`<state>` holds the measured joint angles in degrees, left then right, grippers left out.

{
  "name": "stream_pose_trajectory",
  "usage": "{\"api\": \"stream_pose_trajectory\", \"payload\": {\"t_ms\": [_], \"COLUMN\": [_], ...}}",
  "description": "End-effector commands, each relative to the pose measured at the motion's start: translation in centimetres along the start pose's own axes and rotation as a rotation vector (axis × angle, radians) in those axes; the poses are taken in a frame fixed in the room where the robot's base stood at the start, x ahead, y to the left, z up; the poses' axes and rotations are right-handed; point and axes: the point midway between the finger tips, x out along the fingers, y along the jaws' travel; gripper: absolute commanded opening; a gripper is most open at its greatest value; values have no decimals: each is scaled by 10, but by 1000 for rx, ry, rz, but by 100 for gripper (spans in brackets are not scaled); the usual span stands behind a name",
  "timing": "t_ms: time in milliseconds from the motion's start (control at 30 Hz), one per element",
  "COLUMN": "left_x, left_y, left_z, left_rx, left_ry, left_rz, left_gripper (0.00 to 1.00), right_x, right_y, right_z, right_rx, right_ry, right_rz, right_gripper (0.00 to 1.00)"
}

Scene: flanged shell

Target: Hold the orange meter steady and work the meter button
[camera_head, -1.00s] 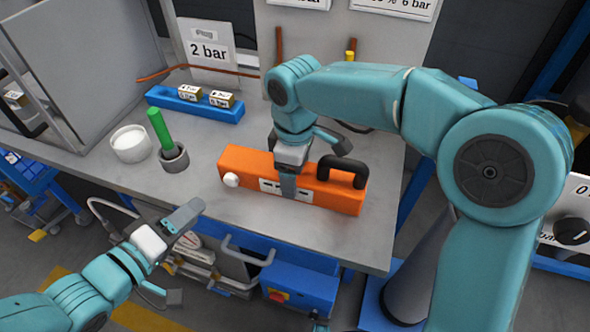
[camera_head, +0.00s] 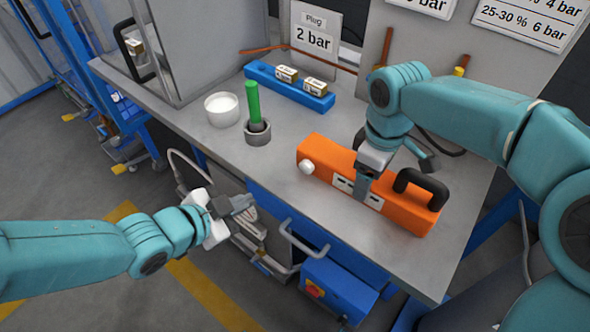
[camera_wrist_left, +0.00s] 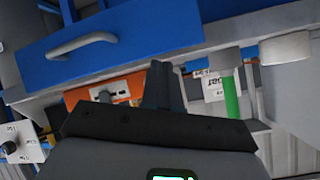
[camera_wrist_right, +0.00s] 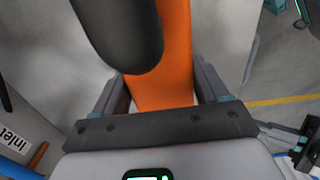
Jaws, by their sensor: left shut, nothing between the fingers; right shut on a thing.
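The orange meter (camera_head: 405,207) lies on the grey bench, with a black handle on its right part and a white label on its front. The white round meter button (camera_head: 306,167) is on its left end. My right gripper (camera_head: 364,188) is shut across the meter's body, and the right wrist view shows the orange body (camera_wrist_right: 166,80) between its fingers. My left gripper (camera_head: 240,204) is shut and empty, in front of the bench edge and apart from the meter. In the left wrist view the meter (camera_wrist_left: 110,90) shows beyond the left fingers (camera_wrist_left: 160,85).
A green rod stands in a grey cup (camera_head: 257,132) left of the meter, beside a white bowl (camera_head: 222,109). A blue holder (camera_head: 290,88) with small labelled blocks lies behind. A blue drawer with a grey handle (camera_head: 292,240) is below the bench edge.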

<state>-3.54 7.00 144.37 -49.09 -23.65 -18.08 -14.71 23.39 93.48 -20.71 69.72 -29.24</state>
Motion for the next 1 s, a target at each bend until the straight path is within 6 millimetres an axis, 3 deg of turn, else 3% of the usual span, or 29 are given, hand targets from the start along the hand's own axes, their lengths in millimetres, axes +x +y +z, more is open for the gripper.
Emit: {"api": "stream_pose_trajectory", "payload": {"t_ms": [267, 433, 533, 633, 1000], "left_x": [-20, -40, -53, -58, -58], "left_y": [4, 11, 15, 18, 20], "left_z": [-5, -29, -56, -70, -73], "left_rx": [694, 1017, 1044, 1072, 1077], "left_ry": [-103, -112, -67, -35, -27], "left_rz": [22, 27, -18, -42, -41], "left_gripper": [0, 0, 0, 0, 0], "right_x": [-1, -1, -1, -1, -1], "right_y": [0, 0, 0, 0, 0], "right_z": [0, 0, 0, 0, 0], "right_rx": [0, 0, 0, 0, 0], "right_ry": [2, 2, 2, 2, 2], "right_rz": [1, 1, 1, 1, 1], "right_gripper": [23, 23, 23, 23, 23]}}
